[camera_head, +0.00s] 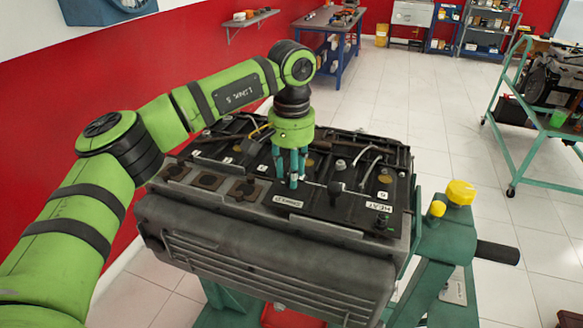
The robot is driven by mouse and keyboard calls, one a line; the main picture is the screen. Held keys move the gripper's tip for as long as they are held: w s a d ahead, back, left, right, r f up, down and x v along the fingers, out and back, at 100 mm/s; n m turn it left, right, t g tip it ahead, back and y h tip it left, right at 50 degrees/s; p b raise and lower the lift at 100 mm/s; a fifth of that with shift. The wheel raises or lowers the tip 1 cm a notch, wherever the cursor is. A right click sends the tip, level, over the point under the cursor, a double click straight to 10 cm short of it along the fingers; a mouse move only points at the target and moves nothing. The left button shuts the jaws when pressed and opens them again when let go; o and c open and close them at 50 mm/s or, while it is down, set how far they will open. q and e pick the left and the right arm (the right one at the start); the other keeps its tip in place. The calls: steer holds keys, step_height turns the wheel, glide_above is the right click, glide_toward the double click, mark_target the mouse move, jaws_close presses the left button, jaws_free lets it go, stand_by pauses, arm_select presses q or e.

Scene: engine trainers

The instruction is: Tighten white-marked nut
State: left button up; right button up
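The engine (270,255) sits on a green stand, with its dark top face up. White labels lie on that face, among them one reading HEAT (378,206) and another (288,202) nearer the middle. Small bolts and nuts dot the top, but I cannot tell which nut has the white mark. My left gripper (291,183) points down over the middle of the engine top, its teal fingers close to the surface just behind the middle label. The fingers hide what is below them, and I cannot tell whether they touch or hold anything. My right gripper is not in view.
The green stand (432,250) has yellow knobs (461,192) and a black handle (497,253) at the right. A green cart (545,125) with another engine stands farther right. A red wall (60,100) runs along the left.

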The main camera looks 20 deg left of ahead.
arm_select(q)
steer(key=shift+r, duration=0.15)
step_height(320, 180, up, 12)
stand_by(0.6)
